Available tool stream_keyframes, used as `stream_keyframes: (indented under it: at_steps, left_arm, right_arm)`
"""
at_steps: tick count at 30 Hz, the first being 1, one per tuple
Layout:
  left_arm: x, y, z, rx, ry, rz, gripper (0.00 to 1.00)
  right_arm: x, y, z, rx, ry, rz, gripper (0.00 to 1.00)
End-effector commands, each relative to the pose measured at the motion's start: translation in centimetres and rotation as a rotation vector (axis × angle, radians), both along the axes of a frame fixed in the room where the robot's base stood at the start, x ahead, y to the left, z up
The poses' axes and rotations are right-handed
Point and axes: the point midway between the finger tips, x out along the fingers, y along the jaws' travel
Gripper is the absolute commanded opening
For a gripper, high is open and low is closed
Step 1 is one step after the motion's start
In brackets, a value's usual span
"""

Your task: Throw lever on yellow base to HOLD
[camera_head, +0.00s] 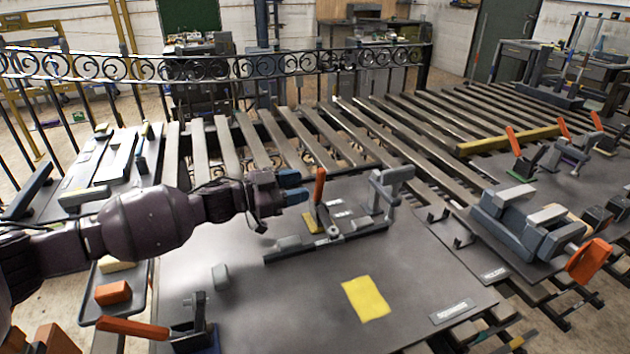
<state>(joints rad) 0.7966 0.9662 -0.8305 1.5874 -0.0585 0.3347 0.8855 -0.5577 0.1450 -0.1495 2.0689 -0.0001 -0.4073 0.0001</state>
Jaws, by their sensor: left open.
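A lever with an upright orange handle (319,187) stands on a small yellow base (312,223), on a dark rail fixture (345,236) on the grey plate. Small white labels (342,213) lie just right of the lever; their text is too small to read. My left gripper (292,188) reaches in from the left at handle height. Its blue fingertips are open and empty, just left of the orange handle, with a small gap seeming to remain. My right gripper is not in view.
A grey clamp post (388,190) rises at the fixture's right end. A yellow sheet (365,299) lies on the plate in front. Another orange-handled lever (133,328) is at the front left. A grey vise-like device (520,220) stands right. A scroll gate (200,66) runs behind.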

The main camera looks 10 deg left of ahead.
Motion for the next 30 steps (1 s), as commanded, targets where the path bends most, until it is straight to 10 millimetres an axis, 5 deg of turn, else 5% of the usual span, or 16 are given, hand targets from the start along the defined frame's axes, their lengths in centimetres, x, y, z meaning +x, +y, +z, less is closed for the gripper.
stream_keyframes:
  at_steps: [7,24,30]
  left_arm:
    - [-1.6,2.4,0.0,0.000,0.000,0.000,0.45]
    - [-1.9,2.7,0.1,0.000,-0.001,0.000,0.45]
    - [-2.0,2.7,4.3,0.000,-0.041,0.000,0.45]
  right_arm:
    - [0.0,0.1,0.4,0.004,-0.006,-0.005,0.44]
    - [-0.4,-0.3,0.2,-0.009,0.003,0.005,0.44]
    - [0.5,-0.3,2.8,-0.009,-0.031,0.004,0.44]
